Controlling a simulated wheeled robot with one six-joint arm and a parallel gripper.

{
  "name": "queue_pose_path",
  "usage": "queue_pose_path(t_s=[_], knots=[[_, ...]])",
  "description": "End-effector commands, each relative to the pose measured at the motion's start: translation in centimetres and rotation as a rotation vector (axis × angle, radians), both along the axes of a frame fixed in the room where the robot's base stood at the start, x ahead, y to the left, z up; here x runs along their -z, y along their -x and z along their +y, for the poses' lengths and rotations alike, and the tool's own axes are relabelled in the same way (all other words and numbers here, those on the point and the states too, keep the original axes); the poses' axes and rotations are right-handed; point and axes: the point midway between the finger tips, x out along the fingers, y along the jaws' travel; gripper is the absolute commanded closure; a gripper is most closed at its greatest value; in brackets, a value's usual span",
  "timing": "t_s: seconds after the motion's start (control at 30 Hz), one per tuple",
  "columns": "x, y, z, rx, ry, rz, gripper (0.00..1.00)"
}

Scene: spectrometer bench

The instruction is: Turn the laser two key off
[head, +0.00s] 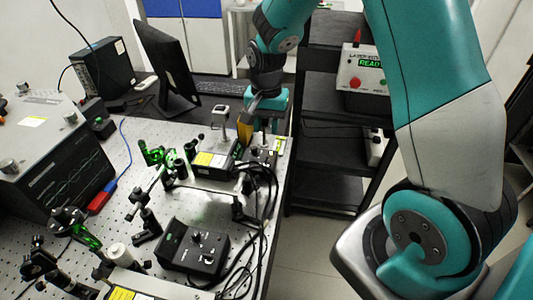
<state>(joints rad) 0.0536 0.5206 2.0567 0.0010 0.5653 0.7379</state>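My gripper (257,134) points down at the right edge of the optical bench, over a small dark control box (262,157) with cables. The key on this box cannot be made out; the gripper and the small scale hide it. I cannot tell whether the fingers touch anything or how far apart they are. A laser unit with a yellow label (208,159) sits just left of that box. A second black control box (193,248) with knobs stands nearer the front. No label reading laser two is legible.
A panel with a green READY display (369,64) and a red button stands on a black shelf rack (335,146). Green-lit optics mounts (158,153) stand left of the laser. A large grey instrument (52,150) and a monitor (165,65) fill the left and back. Loose black cables run along the bench's right edge.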

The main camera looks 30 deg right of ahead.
Motion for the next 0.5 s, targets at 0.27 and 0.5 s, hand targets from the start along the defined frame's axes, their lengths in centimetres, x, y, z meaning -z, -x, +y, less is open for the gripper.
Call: queue_pose_path(t_s=[0.27,0.5], knots=[[6.3,0.1,0.1,-0.003,-0.001,0.006,0.67],[9.9,0.0,0.1,-0.003,-0.001,0.002,0.67]])
